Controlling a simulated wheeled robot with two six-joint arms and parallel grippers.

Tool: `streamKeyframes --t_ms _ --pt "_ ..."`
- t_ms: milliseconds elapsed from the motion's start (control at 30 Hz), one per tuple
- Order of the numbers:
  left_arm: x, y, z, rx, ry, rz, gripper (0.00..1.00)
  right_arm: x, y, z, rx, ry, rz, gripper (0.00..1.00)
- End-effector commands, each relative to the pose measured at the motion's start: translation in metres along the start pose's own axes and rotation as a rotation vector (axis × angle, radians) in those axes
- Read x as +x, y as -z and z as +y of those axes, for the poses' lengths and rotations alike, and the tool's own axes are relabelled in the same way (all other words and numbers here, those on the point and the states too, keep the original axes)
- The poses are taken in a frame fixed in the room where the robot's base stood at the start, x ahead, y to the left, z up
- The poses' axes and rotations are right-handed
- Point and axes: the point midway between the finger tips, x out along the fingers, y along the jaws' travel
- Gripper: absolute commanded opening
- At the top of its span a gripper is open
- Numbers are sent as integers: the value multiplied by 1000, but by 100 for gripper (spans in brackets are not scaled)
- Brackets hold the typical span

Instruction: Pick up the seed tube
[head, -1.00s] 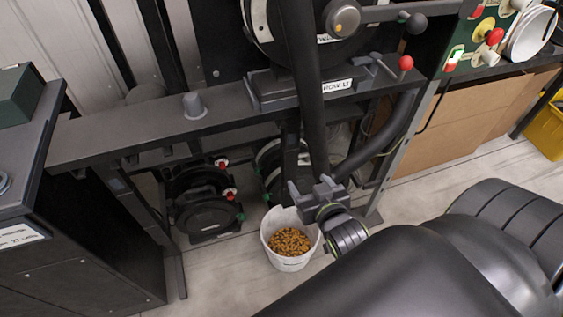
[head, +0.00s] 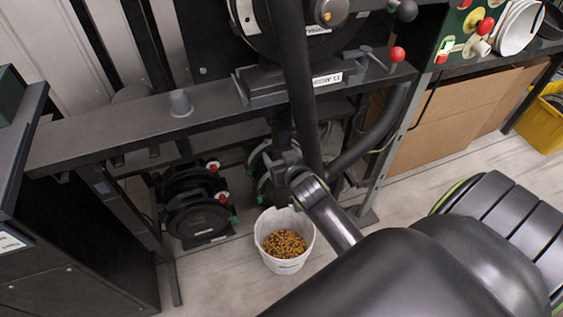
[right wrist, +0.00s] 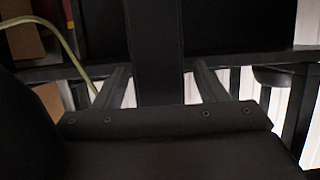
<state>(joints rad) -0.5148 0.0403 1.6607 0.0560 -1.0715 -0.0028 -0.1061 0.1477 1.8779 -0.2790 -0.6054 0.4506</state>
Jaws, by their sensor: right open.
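The seed tube appears to be the dark upright piece (head: 281,124) hanging below the meter beam, above the bucket. My right gripper (head: 281,160) is open at its lower part, in front of the bucket's far side. In the right wrist view, the two fingers of my right gripper (right wrist: 163,84) stand apart, with a dark, straight-sided upright piece (right wrist: 154,45) between them. Gaps show on both sides of it. The piece's lower end is hidden by the gripper. My left gripper is out of view.
A white bucket (head: 303,253) with orange-brown seed stands on the floor below. A thick black hose (head: 303,95) runs down close beside my gripper. The dark beam (head: 130,133) crosses above.

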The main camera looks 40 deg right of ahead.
Motion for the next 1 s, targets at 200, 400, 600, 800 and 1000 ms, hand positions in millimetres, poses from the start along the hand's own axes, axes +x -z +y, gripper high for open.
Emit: streamKeyframes --t_ms 200,400,600,800,1000 --pt "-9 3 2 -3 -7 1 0 18 -1 0 -1 1 -1 65" --pt "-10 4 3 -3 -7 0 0 18 0 0 -1 1 0 65" --pt "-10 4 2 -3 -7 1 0 18 -1 0 -1 1 -1 41" --pt "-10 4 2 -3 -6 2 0 18 -1 0 -1 1 -1 14" --pt "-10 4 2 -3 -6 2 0 18 0 0 -1 2 1 10"
